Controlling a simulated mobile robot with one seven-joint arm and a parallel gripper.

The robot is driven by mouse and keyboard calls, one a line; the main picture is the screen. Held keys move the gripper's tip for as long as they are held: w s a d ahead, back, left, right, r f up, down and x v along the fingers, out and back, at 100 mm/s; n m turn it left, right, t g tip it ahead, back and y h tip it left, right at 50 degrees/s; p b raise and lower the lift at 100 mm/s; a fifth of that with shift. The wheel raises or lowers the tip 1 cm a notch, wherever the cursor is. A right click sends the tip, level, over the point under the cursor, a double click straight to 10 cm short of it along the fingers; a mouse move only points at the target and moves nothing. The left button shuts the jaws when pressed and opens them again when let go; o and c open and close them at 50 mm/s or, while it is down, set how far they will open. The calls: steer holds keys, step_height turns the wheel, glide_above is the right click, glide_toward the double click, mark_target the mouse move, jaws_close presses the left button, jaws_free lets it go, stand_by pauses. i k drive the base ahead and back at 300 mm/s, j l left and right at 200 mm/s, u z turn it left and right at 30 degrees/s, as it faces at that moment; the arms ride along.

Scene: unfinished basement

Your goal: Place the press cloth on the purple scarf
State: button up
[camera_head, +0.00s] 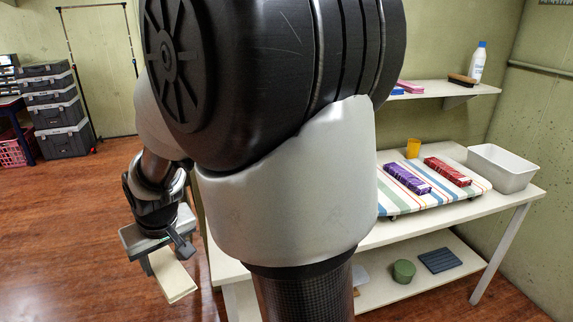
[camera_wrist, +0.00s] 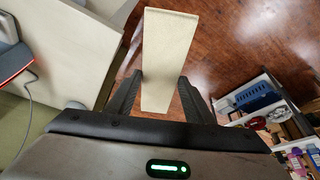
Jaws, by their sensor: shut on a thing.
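The press cloth is a cream, flat folded strip (camera_head: 173,278) in my gripper (camera_head: 160,254), held in the air over the wood floor at the left of the table in the head view. In the wrist view the cloth (camera_wrist: 168,45) sits between the two dark fingers of my gripper (camera_wrist: 160,97), which is shut on it. The purple scarf (camera_head: 407,178) is a folded purple bundle lying on the striped ironing board (camera_head: 425,200) on the white table, well to the right of my gripper. My arm hides the board's left part.
A red folded bundle (camera_head: 447,171) lies right of the purple scarf. A wall shelf (camera_head: 450,92) hangs above. The floor at left is open.

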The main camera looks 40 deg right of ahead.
mark_target(406, 174)
steer(key=k+l+z, duration=0.15)
steer(key=k+l, duration=0.4)
steer(key=l, duration=0.15)
steer(key=l+z, duration=0.1)
steer(key=l, duration=0.85)
steer(key=i+l, duration=0.15)
steer(key=l, duration=0.15)
steer(key=i+l, duration=0.1)
steer(key=l, duration=0.25)
steer(key=i+l+z, duration=0.1)
steer(key=l, duration=0.2)
